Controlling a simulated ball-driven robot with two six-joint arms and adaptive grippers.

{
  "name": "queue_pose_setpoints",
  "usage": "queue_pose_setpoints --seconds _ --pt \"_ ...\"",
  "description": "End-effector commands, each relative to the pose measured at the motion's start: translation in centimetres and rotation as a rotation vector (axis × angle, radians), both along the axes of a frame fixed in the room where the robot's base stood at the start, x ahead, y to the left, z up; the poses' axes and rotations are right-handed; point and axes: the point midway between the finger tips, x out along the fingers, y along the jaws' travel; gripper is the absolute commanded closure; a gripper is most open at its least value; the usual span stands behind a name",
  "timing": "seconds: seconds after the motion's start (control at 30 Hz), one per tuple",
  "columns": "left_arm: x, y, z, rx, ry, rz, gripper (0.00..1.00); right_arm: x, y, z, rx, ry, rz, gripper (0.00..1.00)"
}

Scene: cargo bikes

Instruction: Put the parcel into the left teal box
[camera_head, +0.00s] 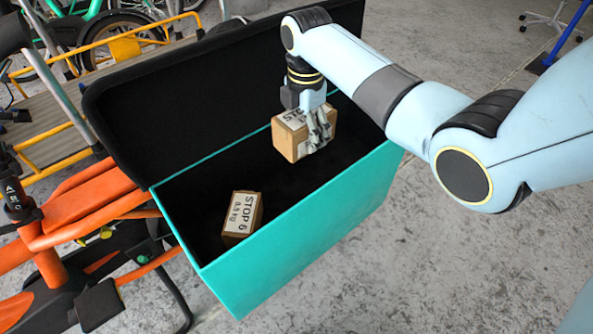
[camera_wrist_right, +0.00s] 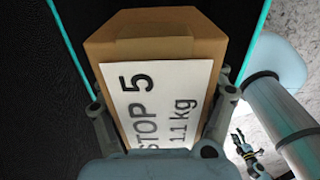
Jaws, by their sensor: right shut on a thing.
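The teal box (camera_head: 290,257) stands with its black lid (camera_head: 200,90) open, and its inside is black. My right gripper (camera_head: 317,130) is shut on a brown parcel (camera_head: 291,143) and holds it over the box opening, towards its far right end. In the right wrist view the held parcel (camera_wrist_right: 200,50) has a white label reading STOP 5, 1.1 kg, with a gripper finger on each side. A second parcel (camera_head: 242,215), labelled STOP 6, 0.5 kg, lies inside the box towards the left, apart from the held one.
An orange cargo bike frame (camera_head: 90,205) stands left of the box. A yellow-railed carrier (camera_head: 45,125) and a green bike (camera_head: 85,20) are behind it. Bare concrete floor (camera_head: 370,280) lies to the right. The box interior between the two parcels looks clear.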

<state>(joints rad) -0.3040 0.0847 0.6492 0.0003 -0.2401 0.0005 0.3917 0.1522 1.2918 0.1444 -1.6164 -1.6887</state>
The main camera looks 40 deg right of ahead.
Motion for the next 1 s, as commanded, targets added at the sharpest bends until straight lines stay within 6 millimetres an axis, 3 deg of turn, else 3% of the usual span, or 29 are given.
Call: queue_pose_setpoints --seconds 0.1,0.33,0.57,0.8,1.0 --pt "-0.4 0.3 -2.5 0.003 0.012 -0.001 0.60 0.1 0.0 -3.0 0.000 0.001 0.003 0.87" --pt "-0.5 0.9 -5.7 0.010 0.029 -0.004 0.60 0.0 0.0 -7.1 0.000 0.002 0.003 0.87" --pt "-0.3 1.2 -6.9 0.014 0.035 -0.006 0.60 0.1 0.0 -9.1 0.000 0.001 0.003 0.87" --pt "0.5 1.8 -8.2 0.022 0.040 -0.010 0.60 0.0 0.0 -13.1 0.001 0.003 0.003 0.87" --pt "1.2 1.9 -8.4 0.025 0.040 -0.012 0.60 0.1 0.0 -14.5 0.000 0.000 0.003 0.87"
